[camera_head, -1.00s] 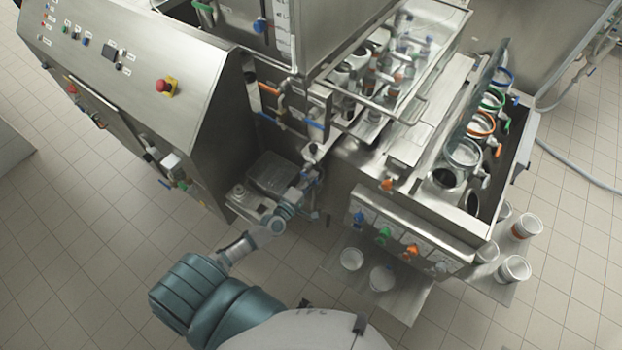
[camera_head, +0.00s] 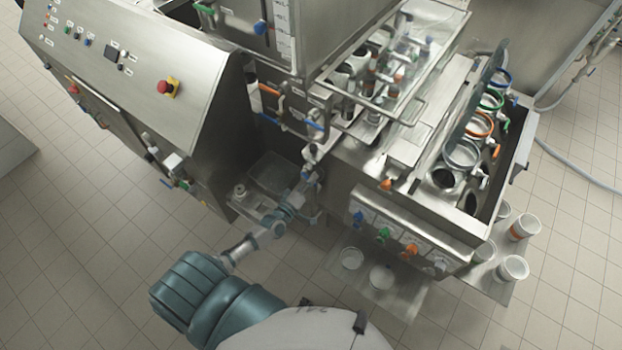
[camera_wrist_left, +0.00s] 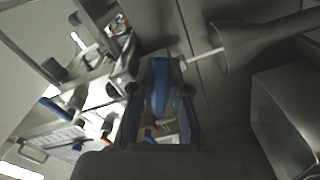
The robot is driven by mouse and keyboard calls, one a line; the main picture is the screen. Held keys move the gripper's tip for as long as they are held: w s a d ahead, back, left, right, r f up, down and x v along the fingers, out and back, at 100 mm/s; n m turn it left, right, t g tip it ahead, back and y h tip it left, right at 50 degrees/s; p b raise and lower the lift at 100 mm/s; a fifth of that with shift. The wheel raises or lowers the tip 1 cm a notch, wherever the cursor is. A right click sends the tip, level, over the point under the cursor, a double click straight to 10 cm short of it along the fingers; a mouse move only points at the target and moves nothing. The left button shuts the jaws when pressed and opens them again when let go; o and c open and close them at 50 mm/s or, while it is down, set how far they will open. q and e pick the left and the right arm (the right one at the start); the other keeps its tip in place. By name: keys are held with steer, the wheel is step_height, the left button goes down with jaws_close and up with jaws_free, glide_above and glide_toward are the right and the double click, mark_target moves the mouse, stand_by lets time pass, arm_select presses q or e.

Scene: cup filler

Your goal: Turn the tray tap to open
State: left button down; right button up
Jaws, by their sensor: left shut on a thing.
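My left gripper (camera_head: 308,178) reaches in at the front of the steel machine, low beside the small tray area. In the left wrist view, the fingers of this gripper (camera_wrist_left: 162,115) are shut around a blue tap handle (camera_wrist_left: 160,82). A pale stem (camera_wrist_left: 203,54) runs right from the handle toward a grey funnel-shaped part. In the head view the gripper and wrist largely hide this handle, and its exact angle is hard to tell. My right gripper is in neither view.
Another blue-handled tap (camera_head: 314,126) and an orange one (camera_head: 270,91) sit above the gripper. A front panel (camera_head: 400,235) with coloured taps stands right of it, with white cups (camera_head: 382,277) below. The control cabinet (camera_head: 150,90) is left.

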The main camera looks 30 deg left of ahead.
arm_select(q)
steer(key=shift+s+a+f+m+p, duration=0.1)
steer(key=shift+a+f+m+p, duration=0.35)
steer(key=shift+m, duration=1.7)
steer(key=shift+w+a+f+m+p, duration=0.1)
steer(key=shift+a+f+m+p, duration=0.35)
steer(key=shift+m, duration=1.65)
steer(key=shift+s+a+f+m+p, duration=0.15)
steer(key=shift+a+f+m, duration=0.45)
steer(key=shift+m, duration=1.55)
steer(key=shift+a, duration=0.1)
steer(key=c, duration=1.1)
jaws_free()
steer(key=shift+c, duration=0.2)
steer(key=shift+w+a+r, duration=0.1)
steer(key=shift+w+r, duration=0.05)
steer(key=shift+w, duration=0.05)
steer(key=shift+s, duration=0.1)
